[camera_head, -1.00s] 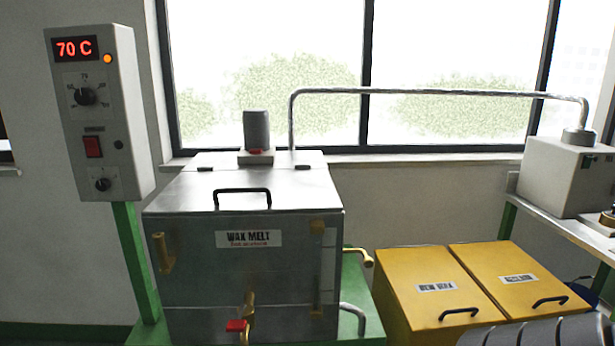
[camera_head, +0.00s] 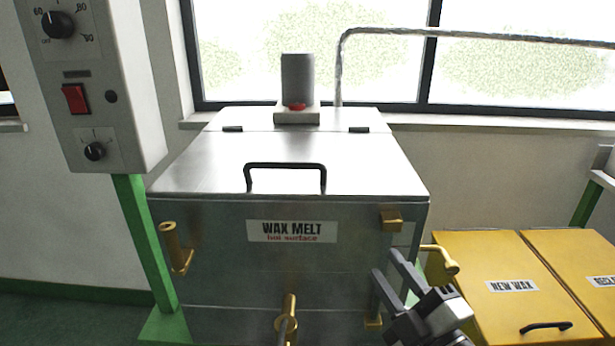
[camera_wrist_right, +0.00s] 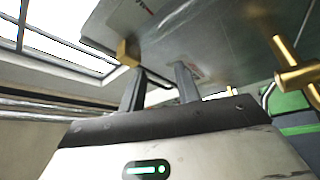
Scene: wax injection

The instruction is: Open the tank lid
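The wax melt tank (camera_head: 220,265) is a steel box with a "WAX MELT hot surface" label on its front. Its lid (camera_head: 220,165) lies flat and closed, with a black bar handle (camera_head: 285,167) standing near the front edge and two hinges at the back. My right gripper (camera_head: 385,272) is in front of the tank's lower right front, below and right of the handle. Its two fingers are apart with nothing between them. In the right wrist view the open fingers (camera_wrist_right: 158,82) point up toward the tank front (camera_wrist_right: 215,50). My left gripper is not in view.
A grey control box (camera_head: 110,120) stands at the left on a green post. A grey cylinder (camera_head: 297,80) stands behind the lid, with a metal pipe (camera_head: 400,32) beside it. Brass fittings (camera_head: 172,245) stick out from the tank. A yellow "NEW WAX" bin (camera_head: 490,262) is at the right.

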